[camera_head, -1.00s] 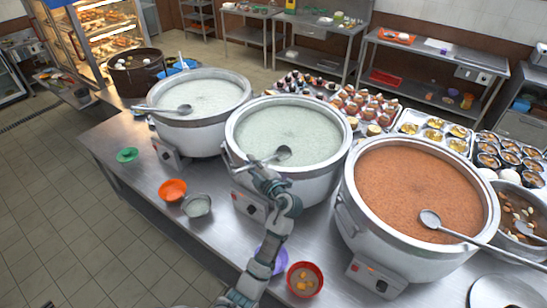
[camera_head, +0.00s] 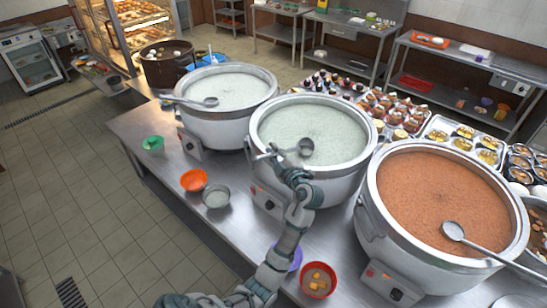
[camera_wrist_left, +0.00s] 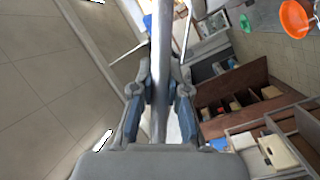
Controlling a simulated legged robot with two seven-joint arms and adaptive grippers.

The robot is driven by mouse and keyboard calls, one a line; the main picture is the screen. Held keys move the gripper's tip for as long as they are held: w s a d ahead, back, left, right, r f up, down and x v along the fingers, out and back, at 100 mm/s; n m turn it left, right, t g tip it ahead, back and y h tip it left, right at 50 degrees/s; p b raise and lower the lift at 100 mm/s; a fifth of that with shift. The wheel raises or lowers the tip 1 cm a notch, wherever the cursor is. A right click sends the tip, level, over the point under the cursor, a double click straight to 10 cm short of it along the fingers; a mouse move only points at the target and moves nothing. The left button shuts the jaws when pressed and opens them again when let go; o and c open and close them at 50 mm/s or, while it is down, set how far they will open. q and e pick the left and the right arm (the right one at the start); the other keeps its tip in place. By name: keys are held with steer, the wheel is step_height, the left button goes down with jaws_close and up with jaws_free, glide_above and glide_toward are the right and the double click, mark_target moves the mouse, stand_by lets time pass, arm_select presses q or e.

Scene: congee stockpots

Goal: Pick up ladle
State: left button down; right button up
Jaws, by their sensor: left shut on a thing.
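A metal ladle has its round bowl (camera_head: 305,147) over the near part of the middle pot of white congee (camera_head: 325,125). I cannot tell whether the bowl touches the congee. My left gripper (camera_head: 283,163) is at the near rim of this pot, shut on the ladle's handle. In the left wrist view the ladle handle (camera_wrist_left: 162,60) runs between the two fingers of the left gripper (camera_wrist_left: 161,95). Another ladle (camera_head: 206,101) rests across the left pot of white congee (camera_head: 240,85), and a third (camera_head: 456,231) lies over the brown-orange congee pot (camera_head: 440,195). My right gripper is not in view.
An orange bowl (camera_head: 193,180), a grey bowl (camera_head: 215,197), a green bowl (camera_head: 153,144) and a red bowl (camera_head: 318,280) stand along the counter's near edge. Trays of small filled cups (camera_head: 395,112) sit behind the pots. The tiled floor at left is clear.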

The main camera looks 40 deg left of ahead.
arm_select(q)
steer(key=a+r+n+g+h+p, duration=0.2)
steer(key=a+r+g+h+p, duration=0.15)
steer(key=r, duration=0.55)
arm_select(e)
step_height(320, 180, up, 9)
steer(key=p, duration=0.6)
arm_select(q)
step_height(320, 180, down, 10)
steer(key=w+d+n+g+h+b, duration=0.1)
steer(key=n+g+h+b, duration=0.2)
steer(key=g+h+b, duration=0.1)
steer(key=shift+w+d+f+b, duration=0.15)
steer(key=shift+w+f+b, duration=0.05)
steer(key=shift+f+b, duration=0.1)
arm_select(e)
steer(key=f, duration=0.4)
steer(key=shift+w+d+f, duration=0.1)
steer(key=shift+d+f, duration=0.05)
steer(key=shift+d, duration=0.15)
arm_select(q)
steer(key=shift+h, duration=0.25)
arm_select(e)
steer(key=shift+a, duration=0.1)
arm_select(q)
steer(key=shift+r, duration=0.1)
